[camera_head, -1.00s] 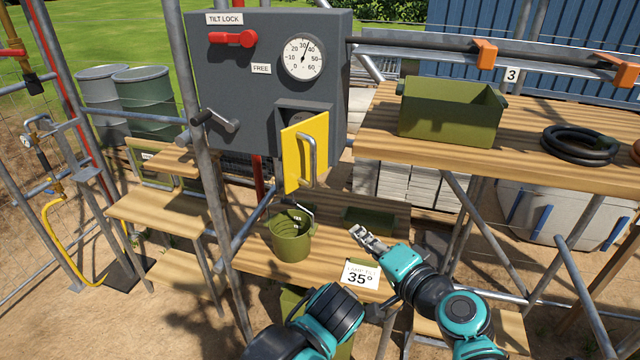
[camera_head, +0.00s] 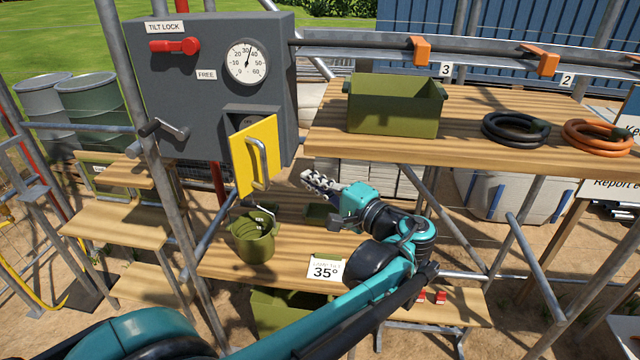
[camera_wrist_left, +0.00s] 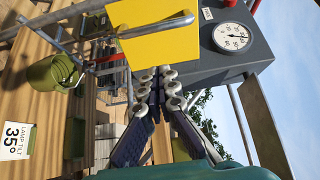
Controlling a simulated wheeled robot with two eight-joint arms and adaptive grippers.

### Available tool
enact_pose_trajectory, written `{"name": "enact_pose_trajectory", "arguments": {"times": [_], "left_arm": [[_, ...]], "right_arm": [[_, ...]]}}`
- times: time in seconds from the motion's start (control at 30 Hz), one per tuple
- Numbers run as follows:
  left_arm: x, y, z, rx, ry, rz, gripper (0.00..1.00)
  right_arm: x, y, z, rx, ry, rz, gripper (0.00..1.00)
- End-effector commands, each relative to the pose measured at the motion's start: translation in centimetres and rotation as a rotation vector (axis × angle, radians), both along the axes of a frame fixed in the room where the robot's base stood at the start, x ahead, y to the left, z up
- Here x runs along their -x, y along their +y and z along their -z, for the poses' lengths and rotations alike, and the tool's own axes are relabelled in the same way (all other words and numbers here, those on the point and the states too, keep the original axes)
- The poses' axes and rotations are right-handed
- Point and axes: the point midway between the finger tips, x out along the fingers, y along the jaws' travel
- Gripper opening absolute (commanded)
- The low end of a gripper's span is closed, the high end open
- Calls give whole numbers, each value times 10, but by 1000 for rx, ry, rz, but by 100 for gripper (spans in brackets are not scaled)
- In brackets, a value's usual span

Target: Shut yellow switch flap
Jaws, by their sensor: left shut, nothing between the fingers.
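The yellow switch flap (camera_head: 255,157) stands open at the lower front of the grey control box (camera_head: 205,85), with a bent metal handle (camera_head: 259,160) on its outer face. The recess behind it is partly hidden by the flap. My left gripper (camera_head: 311,180) is shut and empty, to the right of the flap and a little lower, apart from it in the head view. In the left wrist view the flap (camera_wrist_left: 138,42) fills the top, just past the fingertips (camera_wrist_left: 157,76); I cannot tell the exact gap there. My right gripper is not in view.
A green bucket (camera_head: 253,236) and a "35°" card (camera_head: 325,269) are on the lower shelf. The upper shelf (camera_head: 460,146) carries a green bin (camera_head: 393,108) and black (camera_head: 515,130) and orange (camera_head: 597,138) coils. A scaffold pole (camera_head: 148,130) stands left of the box.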

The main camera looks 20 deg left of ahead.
Motion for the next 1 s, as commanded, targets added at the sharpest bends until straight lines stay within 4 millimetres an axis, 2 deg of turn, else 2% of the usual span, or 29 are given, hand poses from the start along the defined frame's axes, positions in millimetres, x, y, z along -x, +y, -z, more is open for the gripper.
{"name": "enact_pose_trajectory", "arguments": {"times": [0.03,0.2,0.4,0.6,1.0], "left_arm": [[-4,12,-1,0,0,-6,0],[-18,45,-1,1,0,-5,0],[-8,71,0,1,0,-2,0],[-4,80,1,2,1,1,0],[-3,81,1,2,1,4,0]], "right_arm": [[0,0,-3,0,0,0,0],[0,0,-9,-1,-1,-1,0],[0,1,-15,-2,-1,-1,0],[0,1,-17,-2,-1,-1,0],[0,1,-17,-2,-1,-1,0]]}}
